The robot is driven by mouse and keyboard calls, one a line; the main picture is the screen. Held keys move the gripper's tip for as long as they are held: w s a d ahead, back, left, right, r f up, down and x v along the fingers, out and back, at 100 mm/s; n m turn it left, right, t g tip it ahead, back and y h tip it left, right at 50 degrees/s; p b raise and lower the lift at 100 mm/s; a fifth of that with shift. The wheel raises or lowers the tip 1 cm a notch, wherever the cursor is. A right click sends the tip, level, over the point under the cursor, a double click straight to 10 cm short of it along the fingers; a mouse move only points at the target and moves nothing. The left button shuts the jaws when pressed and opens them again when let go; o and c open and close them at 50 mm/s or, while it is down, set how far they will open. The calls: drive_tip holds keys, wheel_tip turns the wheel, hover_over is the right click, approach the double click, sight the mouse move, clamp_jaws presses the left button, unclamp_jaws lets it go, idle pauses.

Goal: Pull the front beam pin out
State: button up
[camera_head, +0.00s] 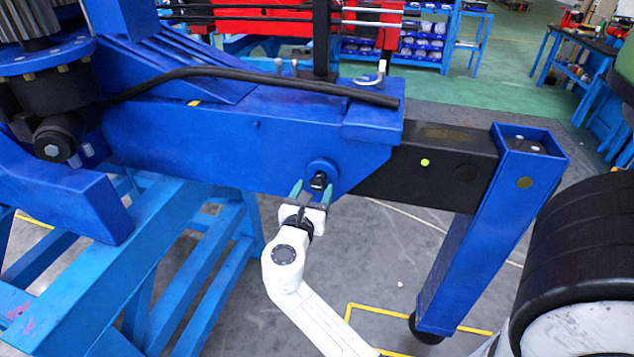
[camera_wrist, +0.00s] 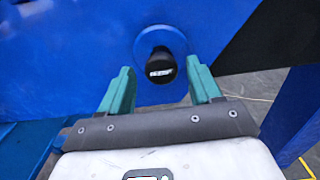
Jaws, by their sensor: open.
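The front beam pin (camera_head: 319,181) is a black knob with a pale label, set in a round blue boss on the side of the blue beam (camera_head: 230,145). In the wrist view the pin (camera_wrist: 160,66) sits ahead of my gripper, between the lines of its two fingers. My gripper (camera_head: 311,190) has green fingers, which stand apart on either side of the pin in the head view. In the wrist view my gripper (camera_wrist: 161,88) is open and empty. I cannot tell whether the fingertips touch the boss.
A black inner beam (camera_head: 430,178) runs right from the blue beam to a blue upright leg (camera_head: 485,230). A large black tyre (camera_head: 585,250) stands at the right. Light blue stand frames (camera_head: 180,260) are at the left.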

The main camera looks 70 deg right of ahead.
sight(317, 185)
drive_tip(key=shift+w+d, duration=0.1)
drive_tip(key=shift+d, duration=1.55)
clamp_jaws()
